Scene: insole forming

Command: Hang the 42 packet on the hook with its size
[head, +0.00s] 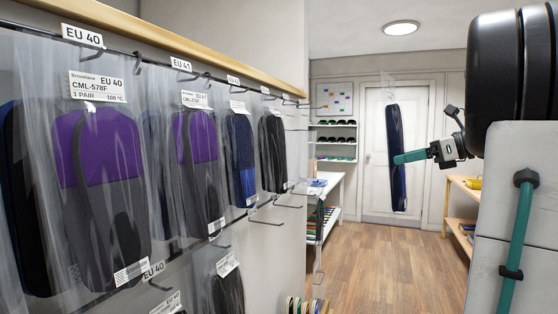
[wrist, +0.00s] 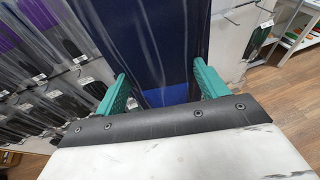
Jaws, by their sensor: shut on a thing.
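A clear packet with a dark navy insole (head: 397,170) hangs upright in the air right of the rack, seen nearly edge-on. My gripper (head: 400,158), with teal fingers, is shut on it at mid-height. In the wrist view the packet (wrist: 150,45) fills the space between the fingers (wrist: 160,88), dark navy with brighter blue low down. No size print on it is readable. On the rack the EU 40 sign (head: 82,36) and EU 41 sign (head: 181,65) are legible. The farther sign (head: 233,80) is too small to read surely. My gripper is apart from the rack.
Packets with purple-and-grey insoles (head: 100,165) hang nearest, and a blue one (head: 240,155) and a dark one (head: 272,150) farther along. Lower hooks (head: 265,220) stick out into the aisle. A white table (head: 325,190) stands beyond. The wood floor (head: 375,265) is clear.

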